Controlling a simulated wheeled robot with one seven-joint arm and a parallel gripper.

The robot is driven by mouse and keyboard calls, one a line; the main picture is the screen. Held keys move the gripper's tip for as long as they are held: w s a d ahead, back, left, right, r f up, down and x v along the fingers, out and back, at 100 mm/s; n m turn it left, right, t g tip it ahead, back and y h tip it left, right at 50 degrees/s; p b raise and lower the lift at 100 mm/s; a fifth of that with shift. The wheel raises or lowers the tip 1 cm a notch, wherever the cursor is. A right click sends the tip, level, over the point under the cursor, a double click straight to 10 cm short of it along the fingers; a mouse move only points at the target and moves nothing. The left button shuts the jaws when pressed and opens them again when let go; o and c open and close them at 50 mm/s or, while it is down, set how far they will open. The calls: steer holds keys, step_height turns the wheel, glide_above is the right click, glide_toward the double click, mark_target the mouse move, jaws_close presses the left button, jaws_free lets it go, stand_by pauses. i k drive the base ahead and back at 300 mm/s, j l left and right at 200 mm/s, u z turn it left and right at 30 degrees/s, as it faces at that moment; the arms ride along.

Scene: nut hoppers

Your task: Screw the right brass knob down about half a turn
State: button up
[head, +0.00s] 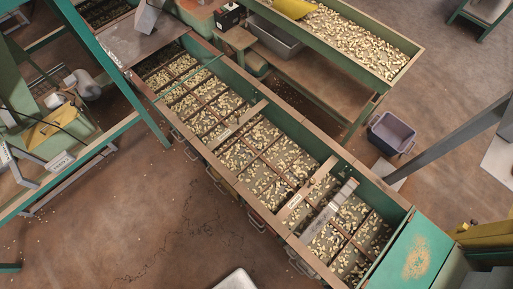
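The long green hopper trough (268,128) runs from upper left to lower right, divided into several compartments of pale nuts. Wooden crossbars lie across it; one (296,203) with a small label is towards the right. A grey metal strip (328,211) lies slantwise over the right compartments. A tiny tan shape shows near that crossbar, but it is too small to tell whether it is a brass knob. I cannot pick out the right brass knob with certainty. My gripper is not in this view, so its distance from the knob is not shown.
A second nut tray (362,47) with a yellow scoop (294,8) stands behind. A grey bin (391,133) sits on the floor at right. Metal handles (257,222) stick out from the trough's front. Green machinery (50,140) stands at left. The brown floor in front is mostly clear.

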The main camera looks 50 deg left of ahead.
mark_target(312, 181)
steer(key=l+u, duration=0.7)
steer(key=u, duration=0.15)
steer(key=k+l+u, duration=0.1)
steer(key=l+u, duration=0.3)
steer(key=k+l, duration=0.1)
steer(key=l, duration=0.1)
